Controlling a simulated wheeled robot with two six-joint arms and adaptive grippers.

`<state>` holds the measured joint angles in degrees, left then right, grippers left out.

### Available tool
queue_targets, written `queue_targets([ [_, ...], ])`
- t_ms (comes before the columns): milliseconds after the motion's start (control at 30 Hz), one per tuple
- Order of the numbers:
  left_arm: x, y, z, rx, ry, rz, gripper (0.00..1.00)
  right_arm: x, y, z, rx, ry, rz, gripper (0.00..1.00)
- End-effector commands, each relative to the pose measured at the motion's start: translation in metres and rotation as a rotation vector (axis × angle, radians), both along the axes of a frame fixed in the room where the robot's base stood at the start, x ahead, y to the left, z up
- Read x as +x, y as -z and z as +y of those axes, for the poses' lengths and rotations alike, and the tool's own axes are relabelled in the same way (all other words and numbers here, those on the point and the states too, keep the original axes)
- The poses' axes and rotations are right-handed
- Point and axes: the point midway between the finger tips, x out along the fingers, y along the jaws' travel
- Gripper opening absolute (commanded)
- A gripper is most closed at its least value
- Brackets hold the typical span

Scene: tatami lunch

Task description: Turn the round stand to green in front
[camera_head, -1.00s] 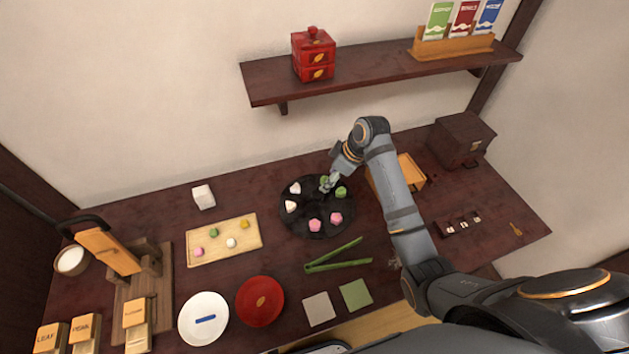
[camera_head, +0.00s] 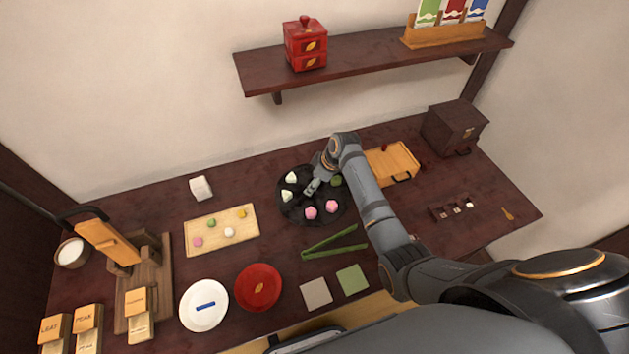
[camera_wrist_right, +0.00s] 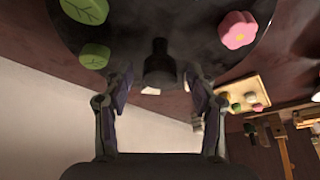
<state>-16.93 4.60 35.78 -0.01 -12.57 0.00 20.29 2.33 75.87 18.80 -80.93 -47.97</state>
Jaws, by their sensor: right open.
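The round stand (camera_head: 297,214) is a dark disc on the table with pairs of sweets around its rim. White sweets (camera_head: 287,196) sit at its left, pink flower sweets (camera_head: 310,213) at its front, and a green sweet (camera_head: 336,181) at its back right. My right gripper (camera_head: 312,190) is over the middle of the stand. In the right wrist view, its open fingers (camera_wrist_right: 158,82) are on either side of a dark central knob (camera_wrist_right: 160,65), with no contact visible. Two green leaf sweets (camera_wrist_right: 95,56) and a pink one (camera_wrist_right: 237,31) show there too. My left gripper is not in view.
Green tongs (camera_head: 333,242) lie in front of the stand. A wooden board of sweets (camera_head: 205,240) is at its left. A shelf (camera_head: 375,62) hangs above the back.

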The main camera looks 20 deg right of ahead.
Motion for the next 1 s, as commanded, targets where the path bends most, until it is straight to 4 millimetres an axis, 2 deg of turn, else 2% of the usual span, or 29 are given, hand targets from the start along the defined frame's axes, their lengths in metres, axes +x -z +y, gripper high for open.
queue_targets([
  [67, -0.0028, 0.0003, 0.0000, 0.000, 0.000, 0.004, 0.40, -0.0001, -0.0002, -0.0001, 0.000, 0.000, 0.000, 0.58],
  [500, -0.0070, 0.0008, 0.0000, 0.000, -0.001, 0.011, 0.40, -0.0003, -0.0003, -0.0002, 0.000, 0.000, 0.000, 0.00],
  [1000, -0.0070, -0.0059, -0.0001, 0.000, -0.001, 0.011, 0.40, -0.0007, -0.0016, -0.0001, 0.000, 0.034, 0.002, 0.00],
])
